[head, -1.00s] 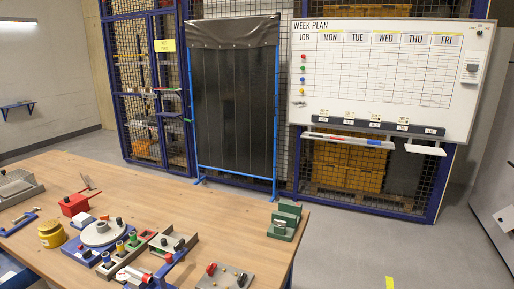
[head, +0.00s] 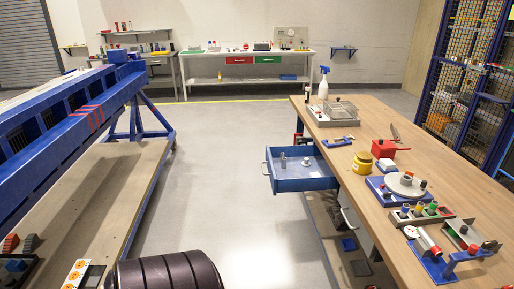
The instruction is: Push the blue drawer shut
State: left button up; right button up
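The blue drawer (head: 306,184) stands pulled out from the left side of the wooden workbench (head: 440,140) in the head view. Its front faces left and carries a handle (head: 265,170). The inside is visible, with a few small grey parts (head: 284,161) lying in it. Neither of my grippers shows in the head view.
Open grey floor (head: 225,200) lies left of the drawer. A long blue frame (head: 70,130) on legs stands at the left. A dark ribbed rounded thing (head: 165,272) is at the bottom edge. The workbench top holds fixtures, a yellow pot (head: 362,163) and a spray bottle (head: 323,85).

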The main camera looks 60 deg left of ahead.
aim_at(294, 155)
jog(key=k+j+u, duration=0.1)
jog(key=u, duration=0.3)
jog(key=j+u, duration=0.2)
jog(key=u, duration=0.2)
jog(key=k+j+u, duration=0.1)
jog(key=u, duration=0.25)
jog(key=j+u, duration=0.1)
jog(key=u, duration=0.5)
jog(key=i+z, duration=0.15)
jog(key=z, duration=0.45)
